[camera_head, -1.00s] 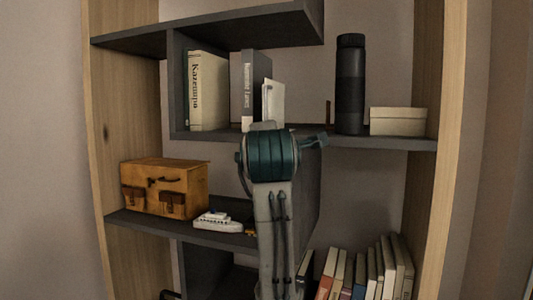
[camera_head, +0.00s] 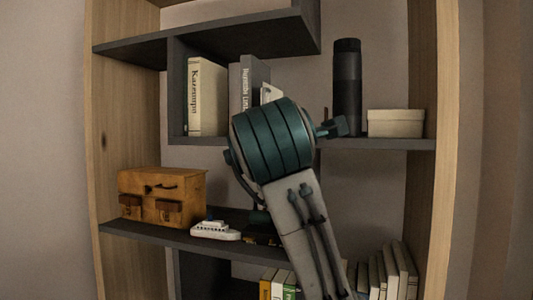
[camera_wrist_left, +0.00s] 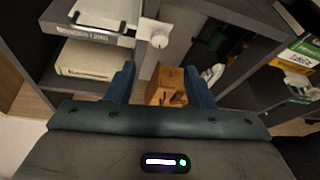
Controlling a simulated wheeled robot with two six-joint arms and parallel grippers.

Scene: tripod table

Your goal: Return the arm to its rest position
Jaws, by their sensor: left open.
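My left gripper (camera_wrist_left: 160,84) is open in the left wrist view, with its two teal fingers apart and nothing held between them. The wooden box lies beyond the fingertips, showing in the gap. In the head view, one of my arms rises from the bottom edge right of centre, in front of the shelf. My right gripper cannot be made out in either view.
The grey shelf (camera_head: 385,143) holds a dark cylinder (camera_head: 347,88), a pale box (camera_head: 396,122) and upright books (camera_head: 207,95). Lower down are the wooden box (camera_head: 161,195), a white toy boat (camera_head: 215,230) and more books (camera_head: 398,268). The arm covers the shelf's middle.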

